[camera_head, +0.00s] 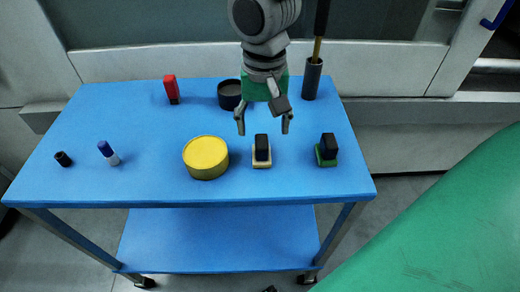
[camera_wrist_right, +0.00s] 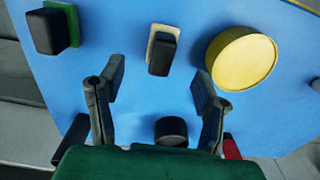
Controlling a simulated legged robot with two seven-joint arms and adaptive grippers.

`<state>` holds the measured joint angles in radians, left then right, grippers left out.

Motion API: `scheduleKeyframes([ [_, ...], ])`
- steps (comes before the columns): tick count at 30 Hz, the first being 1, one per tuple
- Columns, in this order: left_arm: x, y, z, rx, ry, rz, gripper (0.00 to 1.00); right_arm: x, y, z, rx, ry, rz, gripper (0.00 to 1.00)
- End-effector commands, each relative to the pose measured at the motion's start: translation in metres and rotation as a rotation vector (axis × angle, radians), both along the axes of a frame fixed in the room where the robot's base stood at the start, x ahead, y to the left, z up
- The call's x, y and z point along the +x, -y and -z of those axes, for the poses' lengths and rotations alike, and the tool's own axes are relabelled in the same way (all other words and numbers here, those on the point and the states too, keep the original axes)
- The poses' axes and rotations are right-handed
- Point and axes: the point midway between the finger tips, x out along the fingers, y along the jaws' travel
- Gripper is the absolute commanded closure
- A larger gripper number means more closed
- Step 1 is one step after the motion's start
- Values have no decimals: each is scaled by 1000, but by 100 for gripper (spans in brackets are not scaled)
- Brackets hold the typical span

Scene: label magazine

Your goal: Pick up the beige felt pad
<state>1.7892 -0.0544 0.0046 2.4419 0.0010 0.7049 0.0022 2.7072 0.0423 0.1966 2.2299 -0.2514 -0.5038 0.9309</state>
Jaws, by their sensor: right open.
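The beige felt pad (camera_head: 261,165) lies on the blue table with a black block (camera_head: 262,147) on top of it. The pad's beige edge also shows in the wrist view (camera_wrist_right: 151,47), partly hidden by the black block. My right gripper (camera_head: 263,128) is open and empty above the table, just behind the pad in the head view. In the wrist view its fingers (camera_wrist_right: 158,82) are spread apart, with the pad beyond the tips and between their lines. My left gripper is not in view.
A yellow round tin (camera_head: 206,157) stands left of the pad. A green pad with a black block (camera_head: 327,150) stands to the right. A dark round container (camera_head: 229,94), a red item (camera_head: 171,90) and a dark cup (camera_head: 312,78) stand at the back. A blue-and-white item (camera_head: 108,153) stands left.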

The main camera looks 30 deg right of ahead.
Motion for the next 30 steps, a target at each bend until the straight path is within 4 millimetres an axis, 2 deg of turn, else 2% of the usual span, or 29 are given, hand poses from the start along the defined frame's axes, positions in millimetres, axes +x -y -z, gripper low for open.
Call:
scheduleKeyframes([
  [1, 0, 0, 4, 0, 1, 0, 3, 0, 0, 12, -1, -3, 0, 41],
  [3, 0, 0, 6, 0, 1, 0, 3, 1, 0, 21, -1, -3, 1, 41],
  [10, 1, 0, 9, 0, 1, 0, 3, 0, -1, 35, -1, 2, -1, 41],
  [18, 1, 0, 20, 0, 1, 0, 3, 2, 1, 76, -1, -1, -1, 41],
  [27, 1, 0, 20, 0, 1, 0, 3, 1, 1, 80, -1, 4, -1, 41],
  [28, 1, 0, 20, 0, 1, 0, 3, 2, 1, 80, -1, 3, -1, 45],
  [30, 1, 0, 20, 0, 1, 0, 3, 2, 1, 80, -1, 3, -1, 70],
])
